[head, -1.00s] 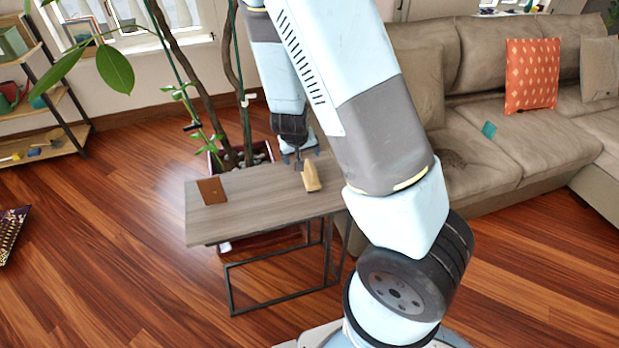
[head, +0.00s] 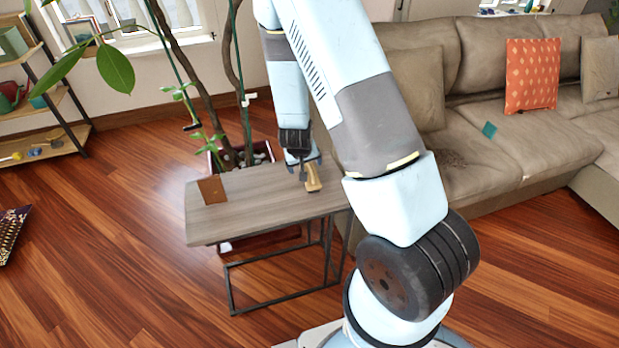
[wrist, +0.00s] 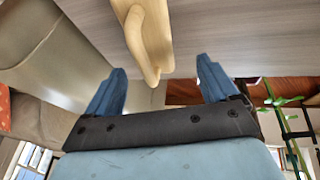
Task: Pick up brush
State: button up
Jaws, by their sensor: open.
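The brush (head: 313,179) looks like a tan wooden piece on the grey side table, near its right end. In the wrist view the brush (wrist: 148,40) is a pale wooden body with a narrower curved part, and its lower end lies between and just ahead of the fingertips. My gripper (head: 302,172) points down at the table beside the brush. In the wrist view my gripper (wrist: 160,80) has its two blue fingers wide apart, with nothing held between them. Whether a finger touches the brush is unclear.
The side table (head: 245,205) also holds a brown flat item (head: 211,189) at its left. A potted plant (head: 262,152) stands right behind the table. A sofa (head: 480,150) is at the right, shelves (head: 40,110) at the far left.

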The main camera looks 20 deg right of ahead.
jog(key=x, duration=0.3)
jog(key=shift+w+d+f, duration=0.15)
jog(key=shift+d+f, duration=0.1)
jog(key=shift+d, duration=0.25)
jog(key=shift+w+d+f, duration=0.1)
jog(key=shift+w+f, duration=0.2)
jog(key=shift+f, duration=0.25)
jog(key=shift+c, duration=0.5)
jog(key=c, duration=1.1)
jog(key=shift+r, duration=0.15)
